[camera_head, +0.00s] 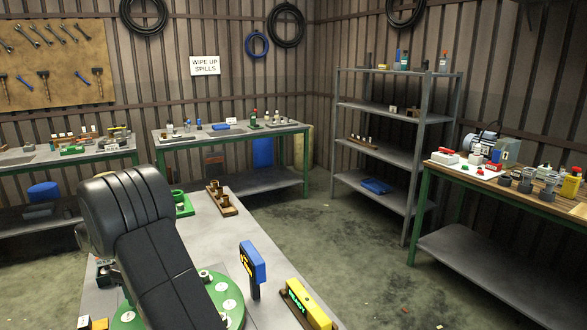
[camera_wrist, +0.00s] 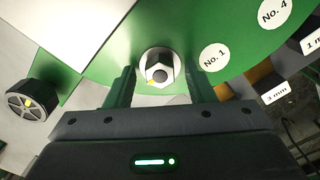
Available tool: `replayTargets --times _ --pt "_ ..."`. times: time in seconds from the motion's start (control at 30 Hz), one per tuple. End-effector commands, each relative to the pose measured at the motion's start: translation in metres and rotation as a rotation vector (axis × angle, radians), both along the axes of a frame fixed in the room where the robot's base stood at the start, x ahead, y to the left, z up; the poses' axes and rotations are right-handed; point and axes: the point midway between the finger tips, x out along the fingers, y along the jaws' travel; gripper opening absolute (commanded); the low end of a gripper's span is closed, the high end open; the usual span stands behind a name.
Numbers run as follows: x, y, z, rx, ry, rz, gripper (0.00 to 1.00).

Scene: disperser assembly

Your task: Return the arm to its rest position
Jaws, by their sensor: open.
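My gripper (camera_wrist: 158,72) is open in the wrist view, one finger on each side of a silver hex-shaped metal part (camera_wrist: 159,71) with a round centre. A gap shows between the fingers and the part. The part sits on a green round plate (camera_wrist: 225,25) with white labels reading No. 1 and No. 4. In the head view my dark arm reaches over the workbench (camera_head: 220,235) and covers part of the green plate (camera_head: 232,290). My gripper is hidden behind the arm in that view.
A dark round knob (camera_wrist: 31,100) is left of my gripper. The floor beyond the bench is mostly clear.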

Motion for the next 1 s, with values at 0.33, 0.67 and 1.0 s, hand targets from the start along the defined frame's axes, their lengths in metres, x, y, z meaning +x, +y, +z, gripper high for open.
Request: replayTargets --times 0.33,0.67,1.0 --pt "0.0000 0.0000 -0.0011 0.000 0.000 0.278 0.49" --pt "0.0000 0.0000 -0.0016 0.000 0.000 0.533 0.49" --pt "-0.0003 -0.0004 -0.0004 -0.001 0.001 0.664 0.49"
